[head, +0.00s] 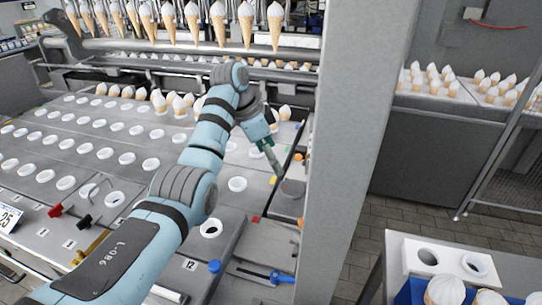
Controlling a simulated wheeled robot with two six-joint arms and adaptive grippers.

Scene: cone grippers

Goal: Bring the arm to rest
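My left arm reaches in from the bottom left across the machine table. Its gripper (273,158) points down and to the right over the right end of the table, near the grey post. The gripper is seen small and nearly edge-on, so I cannot tell whether its fingers are open or shut. I see nothing clearly held in it. My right gripper is not in view.
A grey post (362,120) stands close to the right of the gripper. Ice cream cones (246,22) hang in a row above the table (60,115), which has rows of white-rimmed holes. A blue crate (412,292) with cones and a white holder (440,255) are at lower right.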

